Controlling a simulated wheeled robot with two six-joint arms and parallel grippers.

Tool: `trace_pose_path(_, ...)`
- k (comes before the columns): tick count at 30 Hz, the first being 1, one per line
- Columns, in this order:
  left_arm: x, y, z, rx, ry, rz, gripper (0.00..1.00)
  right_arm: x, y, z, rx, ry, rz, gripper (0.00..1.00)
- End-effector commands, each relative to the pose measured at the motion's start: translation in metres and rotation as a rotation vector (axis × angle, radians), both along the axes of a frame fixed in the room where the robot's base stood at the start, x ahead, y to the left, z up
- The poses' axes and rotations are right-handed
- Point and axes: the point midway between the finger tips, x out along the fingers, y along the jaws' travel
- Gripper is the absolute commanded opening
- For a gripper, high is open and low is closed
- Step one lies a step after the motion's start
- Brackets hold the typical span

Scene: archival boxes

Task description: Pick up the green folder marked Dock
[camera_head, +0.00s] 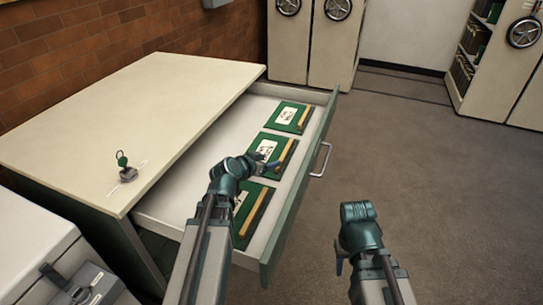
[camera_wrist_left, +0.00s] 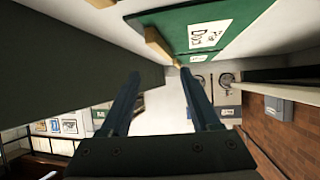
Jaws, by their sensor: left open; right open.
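Three green folders lie in a row in an open drawer: a far one (camera_head: 293,116), a middle one (camera_head: 289,146) and a near one (camera_head: 241,231). Each has a white label and a tan strip; the labels are too small to read in the head view. My left gripper (camera_head: 266,166) is over the middle folder and hides part of it. In the left wrist view, the open, empty fingers (camera_wrist_left: 158,82) are below a green folder (camera_wrist_left: 240,12) whose label appears to read "Dock". I cannot tell which folder in the row that is. My right gripper (camera_head: 340,266) is open, outside the drawer.
The drawer front (camera_head: 283,232) with its handle (camera_head: 321,160) stands right of the folders. The cabinet top (camera_head: 130,105) carries a small key-like object (camera_head: 125,167). A grey case (camera_head: 85,285) is at lower left. The floor at right is clear.

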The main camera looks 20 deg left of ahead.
Motion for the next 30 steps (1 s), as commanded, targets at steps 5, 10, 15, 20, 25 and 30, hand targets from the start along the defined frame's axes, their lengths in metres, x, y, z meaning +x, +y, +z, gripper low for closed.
trace_pose_path(5,0.023,-0.004,-0.015,0.001,0.0,-0.003,0.63,0.0,0.0,-0.015,0.0,0.0,0.0,0.44)
trace_pose_path(10,0.052,-0.011,-0.032,0.001,0.0,-0.003,0.63,0.0,0.0,-0.032,0.0,0.0,0.0,0.44)
trace_pose_path(15,0.07,-0.015,-0.04,0.0,0.0,-0.001,0.63,0.0,0.0,-0.04,0.0,0.0,0.0,0.44)
trace_pose_path(20,0.071,-0.016,-0.039,0.001,0.0,0.0,0.63,0.0,0.0,-0.039,0.0,0.0,0.0,0.44)
trace_pose_path(25,0.082,-0.015,-0.044,0.001,0.0,0.0,0.63,0.0,0.0,-0.044,0.0,0.0,0.0,0.44)
trace_pose_path(30,0.106,-0.015,-0.053,0.001,0.0,0.0,0.63,0.0,0.0,-0.053,0.0,0.0,0.0,0.44)
